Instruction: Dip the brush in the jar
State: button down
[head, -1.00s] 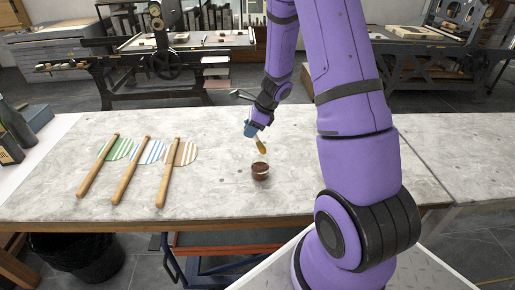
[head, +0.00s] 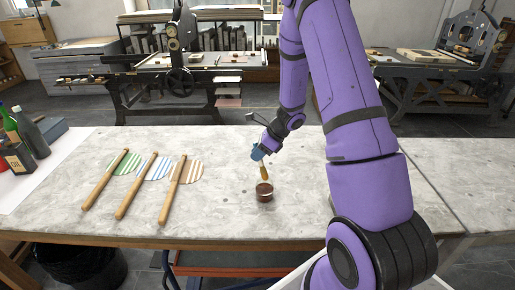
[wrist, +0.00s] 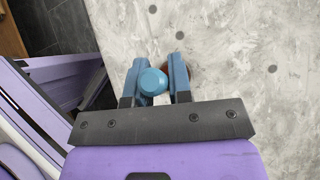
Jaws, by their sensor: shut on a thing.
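My gripper (head: 258,153) is shut on the brush (head: 264,172), whose tan end points down, slightly tilted. The small glass jar (head: 264,193) with dark reddish-brown contents stands on the stone-topped table right below it. The brush tip is at or just above the jar's mouth; I cannot tell whether it is inside. In the wrist view, the blue fingers (wrist: 153,82) close around the round blue end of the brush handle (wrist: 151,81). The jar (wrist: 194,70) is mostly hidden behind the right finger there.
Three wooden-handled paddles with green (head: 126,162), blue (head: 154,167) and brown (head: 187,170) striped discs lie left of the jar. Dark bottles (head: 30,135) stand at the far left. The tabletop (head: 400,205) right of my arm is clear. Presses stand behind.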

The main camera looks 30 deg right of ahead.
jog(key=shift+f, duration=2.9)
jog(key=shift+r, duration=0.1)
jog(key=shift+r, duration=4.35)
jog(key=shift+r, duration=2)
